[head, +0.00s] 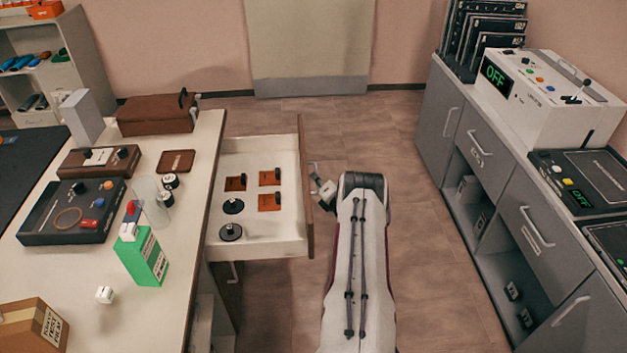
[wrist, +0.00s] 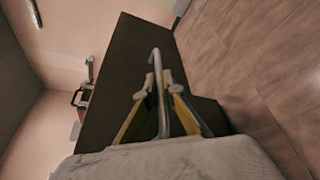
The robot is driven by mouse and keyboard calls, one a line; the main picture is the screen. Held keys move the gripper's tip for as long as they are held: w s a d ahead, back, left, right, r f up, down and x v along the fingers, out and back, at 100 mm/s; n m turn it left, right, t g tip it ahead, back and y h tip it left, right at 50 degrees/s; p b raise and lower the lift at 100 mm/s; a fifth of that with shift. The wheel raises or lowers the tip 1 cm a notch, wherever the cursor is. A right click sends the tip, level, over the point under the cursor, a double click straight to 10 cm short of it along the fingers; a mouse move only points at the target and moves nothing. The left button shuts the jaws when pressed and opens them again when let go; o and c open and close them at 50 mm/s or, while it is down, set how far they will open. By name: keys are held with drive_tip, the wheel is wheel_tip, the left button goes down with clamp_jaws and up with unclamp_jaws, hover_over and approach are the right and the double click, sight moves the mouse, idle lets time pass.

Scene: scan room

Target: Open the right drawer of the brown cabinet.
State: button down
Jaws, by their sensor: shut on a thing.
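The drawer (head: 258,240) of the brown cabinet (head: 226,290) stands pulled well out to the right in the head view. Its inside is white and its front panel (head: 306,190) is brown. Several orange squares and two black round knobs lie in it. My gripper (head: 321,190) is at the outer side of that panel. In the wrist view the dark drawer front (wrist: 110,80) lies ahead, and my gripper (wrist: 158,92) is shut on the metal drawer handle (wrist: 157,68), one finger on each side of the bar.
The white cabinet top (head: 85,285) carries a green box (head: 143,257), a clear cylinder, a black device (head: 70,212) and a brown case (head: 157,114). A grey cabinet (head: 480,170) with machines stands at the right. Floor (head: 430,270) is free between them.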

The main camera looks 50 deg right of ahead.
drive_tip(key=c, duration=2.4)
unclamp_jaws()
drive_tip(key=shift+c, duration=0.2)
drive_tip(key=shift+s+a, duration=0.1)
drive_tip(key=shift+s, duration=0.05)
drive_tip(key=v, duration=1.1)
drive_tip(key=shift+s, duration=0.3)
drive_tip(key=shift+a+r, duration=0.1)
drive_tip(key=shift+r, duration=0.05)
